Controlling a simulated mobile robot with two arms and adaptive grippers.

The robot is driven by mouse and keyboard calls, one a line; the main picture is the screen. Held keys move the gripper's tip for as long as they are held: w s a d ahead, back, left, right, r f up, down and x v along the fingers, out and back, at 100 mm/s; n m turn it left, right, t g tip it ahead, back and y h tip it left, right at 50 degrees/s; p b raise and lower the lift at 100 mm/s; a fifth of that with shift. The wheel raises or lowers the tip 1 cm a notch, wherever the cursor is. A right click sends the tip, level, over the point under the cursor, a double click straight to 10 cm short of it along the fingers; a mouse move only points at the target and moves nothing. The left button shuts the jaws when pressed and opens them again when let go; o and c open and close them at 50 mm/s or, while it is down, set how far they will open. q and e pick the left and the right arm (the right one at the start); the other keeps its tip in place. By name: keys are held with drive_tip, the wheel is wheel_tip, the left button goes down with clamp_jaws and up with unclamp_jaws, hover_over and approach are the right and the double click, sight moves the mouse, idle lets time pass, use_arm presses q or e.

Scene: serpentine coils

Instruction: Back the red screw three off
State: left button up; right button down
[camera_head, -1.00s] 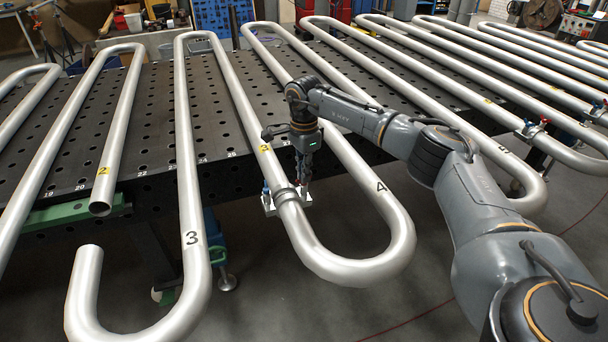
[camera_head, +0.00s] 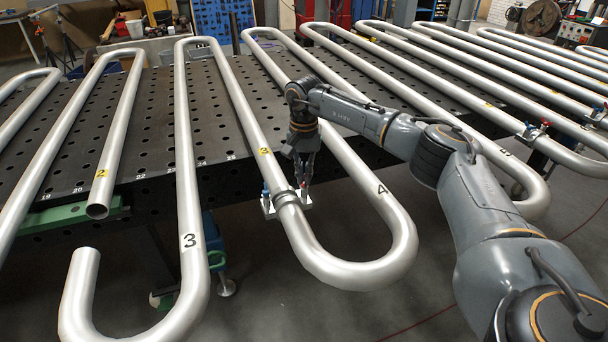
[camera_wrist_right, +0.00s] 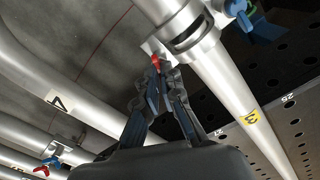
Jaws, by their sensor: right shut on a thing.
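The right gripper (camera_head: 302,178) reaches down beside the clamp on the pipe with the yellow 3 label. In the right wrist view its fingers (camera_wrist_right: 157,72) are closed together on the small red screw (camera_wrist_right: 155,61). The screw sits at the side of the metal clamp (camera_wrist_right: 188,35) around the pipe; the clamp also shows in the head view (camera_head: 286,198). A blue screw (camera_wrist_right: 236,8) is on the clamp's other side, and it also shows in the head view (camera_head: 266,190). The red screw is mostly hidden by the fingers in the head view. My left gripper is not in view.
Long bent pipes lie across the perforated black table (camera_head: 140,130). The U-bend labelled 4 (camera_head: 385,240) is right of the gripper, and pipe 3 (camera_head: 190,240) is to the left. Another clamp with red and blue screws (camera_head: 533,130) is at the right.

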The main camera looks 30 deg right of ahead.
drive_tip(key=shift+s+f+n, duration=0.1)
drive_tip(key=shift+f+n, duration=0.1)
drive_tip(key=shift+n, duration=0.6)
drive_tip(key=shift+s+f+n, duration=0.1)
drive_tip(key=shift+f+n, duration=0.05)
drive_tip(key=shift+n, duration=0.65)
drive_tip(key=c, duration=1.5)
unclamp_jaws()
drive_tip(key=shift+w+r, duration=0.1)
wheel_tip(320, 180, up, 12)
drive_tip(key=shift+w+r, duration=0.1)
